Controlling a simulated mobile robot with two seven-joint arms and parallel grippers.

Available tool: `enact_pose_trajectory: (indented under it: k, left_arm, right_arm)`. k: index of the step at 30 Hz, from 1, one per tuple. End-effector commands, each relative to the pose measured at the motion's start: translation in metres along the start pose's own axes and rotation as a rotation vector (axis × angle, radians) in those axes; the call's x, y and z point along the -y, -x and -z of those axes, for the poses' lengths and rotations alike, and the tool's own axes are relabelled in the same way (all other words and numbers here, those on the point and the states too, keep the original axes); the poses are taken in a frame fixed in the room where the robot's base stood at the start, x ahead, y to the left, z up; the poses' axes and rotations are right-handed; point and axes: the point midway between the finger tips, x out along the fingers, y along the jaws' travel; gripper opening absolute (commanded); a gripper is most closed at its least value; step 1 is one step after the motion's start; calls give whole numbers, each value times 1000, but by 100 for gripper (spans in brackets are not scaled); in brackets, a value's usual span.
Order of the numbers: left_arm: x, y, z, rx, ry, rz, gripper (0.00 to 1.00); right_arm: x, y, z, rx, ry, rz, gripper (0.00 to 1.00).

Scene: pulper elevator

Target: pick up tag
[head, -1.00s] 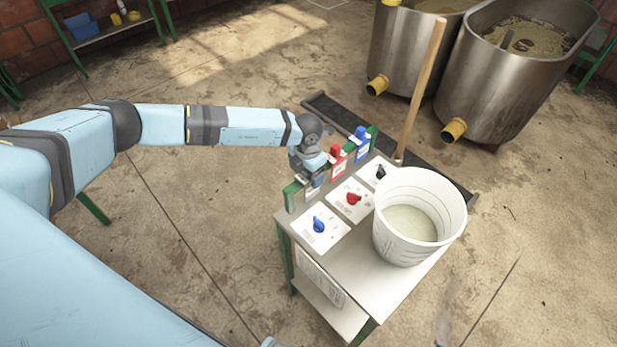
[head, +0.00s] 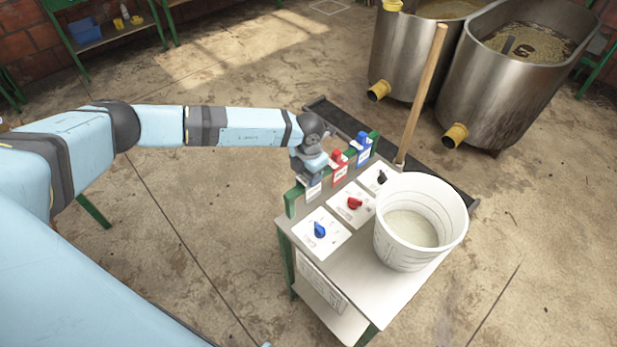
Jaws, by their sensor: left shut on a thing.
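A row of tags stands along the green back rail (head: 291,203) of the small table. The blue tag (head: 363,150) is at the far end and the red tag (head: 339,170) is beside it. My left gripper (head: 313,176) is at the nearer end of the rail, shut on a tag whose white lower part (head: 314,190) shows below the fingers. The top of that tag is hidden by the gripper, so its colour cannot be told. Whether it is clear of the rail cannot be told. My right gripper is out of view.
The table top (head: 345,265) holds plates with a blue knob (head: 320,230), a red knob (head: 354,203) and a black knob (head: 381,177). A white bucket (head: 418,255) stands on its right. A wooden handle (head: 424,95) rises behind. Steel tanks (head: 485,105) stand beyond.

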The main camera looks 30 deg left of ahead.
Motion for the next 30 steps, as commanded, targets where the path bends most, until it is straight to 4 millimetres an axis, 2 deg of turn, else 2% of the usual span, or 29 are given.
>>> enact_pose_trajectory:
  k: [8,21,27,30]
  left_arm:
    - [-1,52,-1,4,-1,-1,23]
    - [0,147,-1,5,0,-1,23]
    - [-1,174,0,3,0,-1,23]
    - [0,180,0,3,-1,0,23]
  right_arm:
    - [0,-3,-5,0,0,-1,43]
    - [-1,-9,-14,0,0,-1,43]
    - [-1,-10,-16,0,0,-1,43]
    - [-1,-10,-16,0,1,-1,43]
